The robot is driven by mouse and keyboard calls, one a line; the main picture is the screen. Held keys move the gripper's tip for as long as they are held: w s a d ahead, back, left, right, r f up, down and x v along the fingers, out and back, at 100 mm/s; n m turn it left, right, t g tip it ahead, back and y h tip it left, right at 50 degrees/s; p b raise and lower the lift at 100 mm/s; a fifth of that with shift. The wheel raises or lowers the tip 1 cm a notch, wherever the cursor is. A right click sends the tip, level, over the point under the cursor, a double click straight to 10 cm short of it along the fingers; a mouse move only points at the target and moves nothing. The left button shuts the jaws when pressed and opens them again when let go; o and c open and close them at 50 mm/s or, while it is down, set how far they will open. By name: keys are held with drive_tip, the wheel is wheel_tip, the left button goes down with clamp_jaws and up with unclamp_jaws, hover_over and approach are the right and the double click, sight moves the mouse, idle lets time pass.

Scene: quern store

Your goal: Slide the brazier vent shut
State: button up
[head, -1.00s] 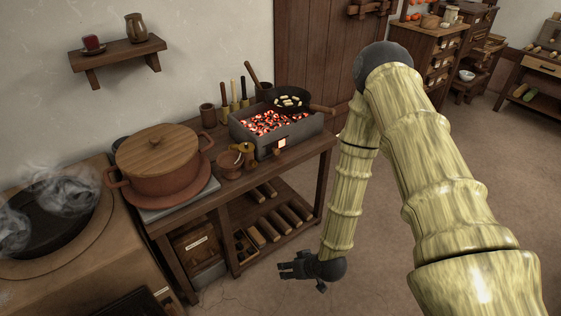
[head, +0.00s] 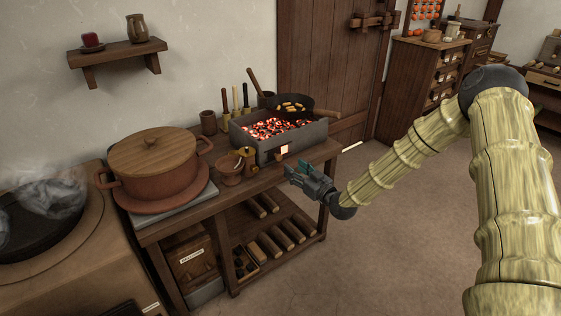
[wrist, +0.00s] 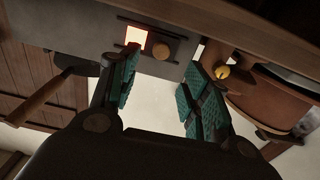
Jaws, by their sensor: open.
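The brazier (head: 312,135) is a grey box of glowing coals on the wooden bench. Its front has a small bright vent opening (head: 284,149), which also shows in the wrist view (wrist: 135,37). A round wooden knob (wrist: 161,48) sits right beside the opening on the vent slide. The glow shows through, so the vent is at least partly open. My gripper (head: 290,174) is in front of the brazier, fingers towards its face. In the wrist view my open, empty gripper (wrist: 166,64) has the knob ahead between its teal fingers, apparently without contact.
A pan (head: 290,108) with golden pieces sits over the coals, its handle out to the right. A copper cup (head: 229,170) and a brass piece (head: 246,156) stand close left of the vent. A lidded pot (head: 155,175) is farther left. Floor on the right is clear.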

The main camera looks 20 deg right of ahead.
sight(280, 158)
drive_tip(key=x, duration=0.9)
drive_tip(key=shift+f+b, duration=0.1)
drive_tip(key=shift+b, duration=0.2)
clamp_jaws()
